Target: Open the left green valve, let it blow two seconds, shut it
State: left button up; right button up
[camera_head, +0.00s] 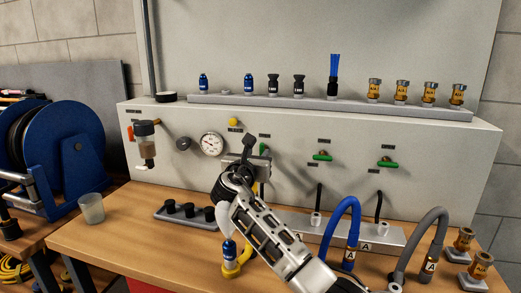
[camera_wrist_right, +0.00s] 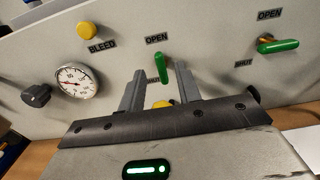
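The left green valve handle (camera_wrist_right: 161,67) stands upright on the panel in the right wrist view, its tip towards the OPEN label (camera_wrist_right: 157,38). The SHUT label below it is partly covered by a finger. In the head view the handle (camera_head: 263,149) is partly hidden by my gripper. My right gripper (camera_wrist_right: 160,78) is open, one finger on each side of the handle's lower part, with visible gaps. It also shows in the head view (camera_head: 251,146), in front of the panel. I cannot tell how deep the fingers reach. My left gripper is not in view.
Two more green valves, the middle (camera_head: 322,156) and the right (camera_head: 388,163), lie level. A gauge (camera_head: 211,144) and yellow bleed button (camera_head: 234,121) sit left of my gripper. Blue (camera_head: 329,225) and grey (camera_head: 411,249) hoses arch over the bench right of my arm.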

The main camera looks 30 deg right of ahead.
aim_at(262, 149)
jog(key=shift+x, duration=2.15)
grip_shut()
jog(key=m, duration=0.3)
jog(key=shift+s+f, duration=0.1)
jog(key=shift+s, duration=0.05)
jog(key=shift+s+d+f+m, duration=0.1)
jog(key=shift+m, duration=0.85)
jog(key=shift+s+d+m, duration=0.1)
jog(key=shift+m, duration=0.85)
